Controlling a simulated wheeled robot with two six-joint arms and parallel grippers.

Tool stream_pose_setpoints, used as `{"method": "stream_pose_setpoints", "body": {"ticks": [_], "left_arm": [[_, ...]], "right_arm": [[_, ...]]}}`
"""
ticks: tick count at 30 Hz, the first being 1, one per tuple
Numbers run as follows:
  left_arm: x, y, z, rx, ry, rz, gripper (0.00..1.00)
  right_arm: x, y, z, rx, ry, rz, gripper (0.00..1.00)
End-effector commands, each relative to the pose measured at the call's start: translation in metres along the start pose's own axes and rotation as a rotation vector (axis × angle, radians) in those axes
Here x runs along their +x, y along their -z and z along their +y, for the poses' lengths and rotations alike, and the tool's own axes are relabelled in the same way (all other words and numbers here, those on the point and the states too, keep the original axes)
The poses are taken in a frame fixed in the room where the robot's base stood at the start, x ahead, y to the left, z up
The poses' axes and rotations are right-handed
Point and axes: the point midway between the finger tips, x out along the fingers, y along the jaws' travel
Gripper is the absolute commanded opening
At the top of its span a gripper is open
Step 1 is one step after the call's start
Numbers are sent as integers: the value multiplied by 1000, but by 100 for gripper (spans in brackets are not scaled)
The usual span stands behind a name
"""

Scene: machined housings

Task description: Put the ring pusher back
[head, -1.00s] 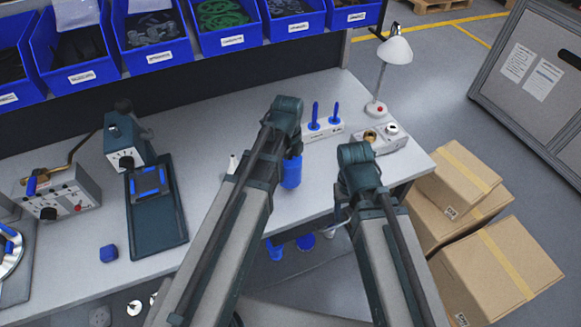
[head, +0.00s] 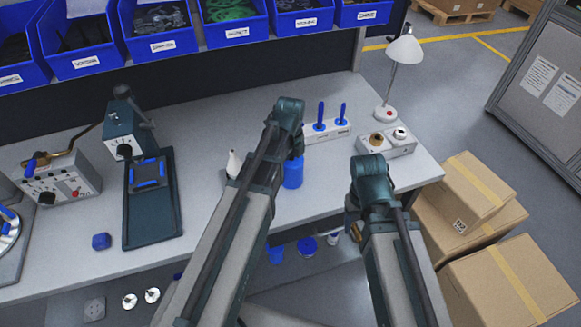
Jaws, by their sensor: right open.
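A white block (head: 326,132) at the back right of the bench holds two upright blue tools, a left one (head: 321,115) and a right one (head: 343,111). I cannot tell whether either is the ring pusher. My left arm reaches up in front of the bench, and its gripper is hidden behind the arm. A blue cylinder (head: 293,173) stands beside that arm, partly covered by it. My right gripper (head: 352,222) shows only in part, beside its wrist at the bench's front edge. It is open; no held object shows.
A grey box with round fittings (head: 386,141) and a white lamp (head: 403,52) stand at the right. Cardboard boxes (head: 500,280) stand right of the bench.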

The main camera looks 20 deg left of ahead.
Motion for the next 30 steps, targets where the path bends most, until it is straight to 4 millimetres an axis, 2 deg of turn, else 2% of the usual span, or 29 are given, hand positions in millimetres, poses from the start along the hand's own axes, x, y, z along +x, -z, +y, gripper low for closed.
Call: {"method": "stream_pose_setpoints", "body": {"ticks": [8,14,20,30], "left_arm": [[-2,0,0,0,0,0,100],[-14,0,0,0,0,0,100],[-38,0,0,0,0,0,100],[-89,0,0,0,0,0,100]], "right_arm": [[-2,0,0,0,0,0,64],[-14,-1,1,0,0,0,64],[-38,-2,4,0,0,0,64],[-89,-5,8,-1,0,0,64]]}}
